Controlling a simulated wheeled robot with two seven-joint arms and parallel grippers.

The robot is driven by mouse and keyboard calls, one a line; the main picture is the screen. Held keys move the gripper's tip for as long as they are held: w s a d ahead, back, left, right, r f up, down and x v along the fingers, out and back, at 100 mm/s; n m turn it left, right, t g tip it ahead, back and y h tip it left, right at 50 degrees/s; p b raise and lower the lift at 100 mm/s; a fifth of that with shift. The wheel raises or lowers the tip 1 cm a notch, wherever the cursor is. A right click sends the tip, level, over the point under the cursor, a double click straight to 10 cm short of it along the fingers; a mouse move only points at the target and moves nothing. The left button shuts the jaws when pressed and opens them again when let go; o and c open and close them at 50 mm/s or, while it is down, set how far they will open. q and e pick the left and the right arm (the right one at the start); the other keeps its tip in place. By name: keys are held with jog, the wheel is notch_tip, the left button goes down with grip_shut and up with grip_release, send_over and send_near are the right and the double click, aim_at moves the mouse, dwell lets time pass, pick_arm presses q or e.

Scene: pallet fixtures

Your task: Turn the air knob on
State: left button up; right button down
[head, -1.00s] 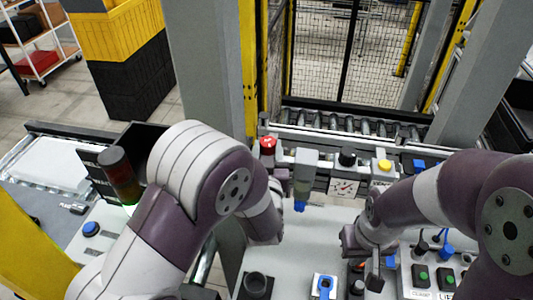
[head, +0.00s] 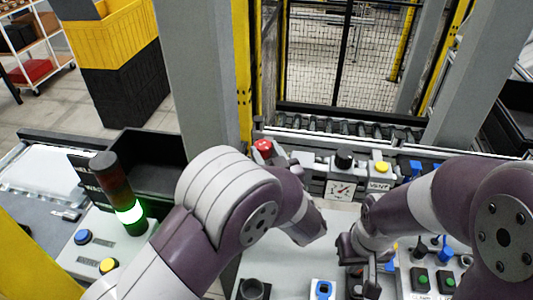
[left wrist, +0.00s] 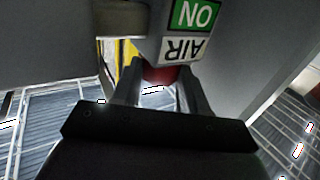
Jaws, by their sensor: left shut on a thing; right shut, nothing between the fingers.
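In the head view my left arm hides most of that gripper. My right gripper (head: 368,282) is shut and empty, pointing down over the panel at lower right.
A black knob (head: 344,158) and a yellow button (head: 382,167) stand right of the red knob, with a gauge (head: 340,190) below. A signal tower (head: 128,212) glows green at left. Green-button boxes (head: 432,280) lie at lower right.

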pick_arm(q)
jog(key=shift+r, duration=0.1)
jog(key=o, duration=1.1)
jog(key=shift+w, duration=0.1)
jog(key=shift+c, duration=0.2)
jog(key=b+v, duration=0.4)
jog(key=v, duration=0.8)
jog(key=shift+s+b, duration=0.35)
jog(key=shift+d, duration=0.1)
